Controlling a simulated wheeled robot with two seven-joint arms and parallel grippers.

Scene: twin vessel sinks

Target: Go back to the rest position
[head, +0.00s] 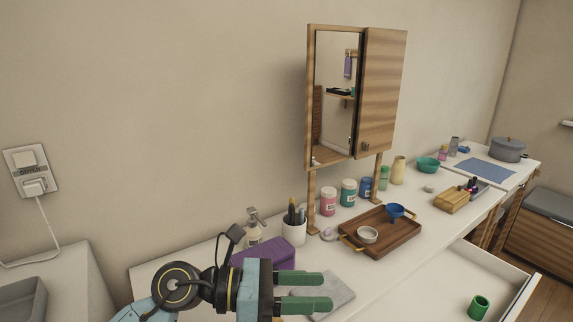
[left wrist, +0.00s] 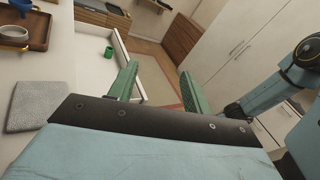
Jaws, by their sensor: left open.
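My left gripper (head: 332,292) is open and empty, with its two green fingers apart. It is at the bottom of the head view, in front of a grey cloth or slab (head: 334,296) on the white counter. In the left wrist view its fingers (left wrist: 160,85) point out past the counter edge, with floor and an open drawer beyond them. My right gripper is not in the head view. One of my arm links shows at the right of the left wrist view, but no right fingertips show.
An open drawer (head: 520,296) holds a green cup (head: 478,307). A wooden tray (head: 392,243) carries a white bowl (head: 368,235) and a blue funnel-like cup (head: 395,211). A purple box (head: 264,250), pen cup (head: 293,232) and mirror cabinet (head: 384,85) stand behind my left gripper.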

